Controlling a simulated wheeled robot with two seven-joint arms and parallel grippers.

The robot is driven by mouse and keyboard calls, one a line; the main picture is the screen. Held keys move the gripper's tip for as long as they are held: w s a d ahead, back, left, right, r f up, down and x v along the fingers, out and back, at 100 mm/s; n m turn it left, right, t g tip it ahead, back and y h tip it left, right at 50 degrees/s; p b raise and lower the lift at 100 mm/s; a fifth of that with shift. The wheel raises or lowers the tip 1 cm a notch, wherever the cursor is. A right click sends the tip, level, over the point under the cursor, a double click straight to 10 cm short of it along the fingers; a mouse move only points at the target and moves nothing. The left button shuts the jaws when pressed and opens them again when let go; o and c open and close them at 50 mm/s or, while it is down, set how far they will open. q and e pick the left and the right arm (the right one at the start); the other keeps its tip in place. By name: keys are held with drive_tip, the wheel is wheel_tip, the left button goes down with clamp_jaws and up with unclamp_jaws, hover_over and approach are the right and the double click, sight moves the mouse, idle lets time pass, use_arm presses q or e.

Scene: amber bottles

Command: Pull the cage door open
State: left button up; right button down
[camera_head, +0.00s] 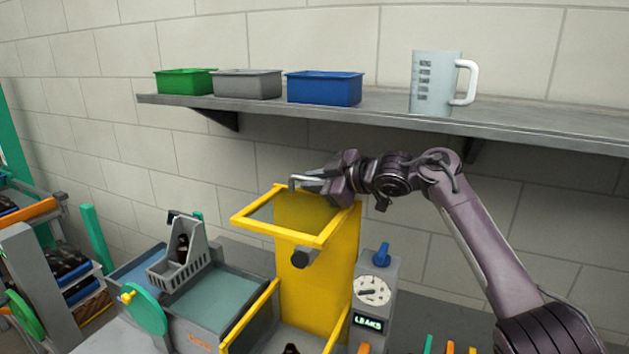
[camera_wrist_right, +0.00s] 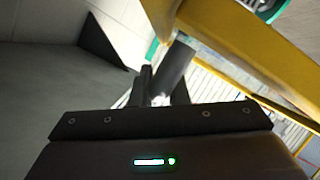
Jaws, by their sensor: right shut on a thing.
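The cage door (camera_head: 323,239) is a yellow frame, raised and standing out roughly level from the top of the yellow cage's back panel (camera_head: 315,280). A grey bar handle (camera_head: 294,182) shows at the door's far edge. My right gripper (camera_head: 316,184) is shut on this handle, above the door. In the right wrist view, the fingers close around a grey bar (camera_wrist_right: 175,68), with the yellow frame (camera_wrist_right: 240,40) just beyond. The jaws partly hide the handle. My left gripper is in neither view.
A grey shelf (camera_head: 545,122) above holds green (camera_head: 185,82), grey (camera_head: 247,84) and blue (camera_head: 323,88) bins and a measuring jug (camera_head: 435,85). A dial box marked LEAKS (camera_head: 372,292) stands right of the cage. A grey basket (camera_head: 178,265) with a dark bottle stands left.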

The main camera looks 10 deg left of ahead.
drive_tip(key=c, duration=1.6)
unclamp_jaws()
drive_tip(key=shift+f, duration=0.35)
drive_tip(key=shift+o, duration=1)
drive_tip(key=shift+w+r, duration=0.1)
drive_tip(key=shift+s+d+r+b, duration=0.1)
drive_tip(key=shift+s+d+b, duration=0.3)
drive_tip(key=shift+b, duration=0.2)
drive_tip(key=b+v, duration=0.3)
drive_tip(key=v, duration=0.2)
drive_tip(key=shift+d, duration=0.35)
drive_tip(key=shift+s+d+r+b, duration=0.3)
drive_tip(key=shift+d+r, duration=0.05)
drive_tip(key=shift+d, duration=0.05)
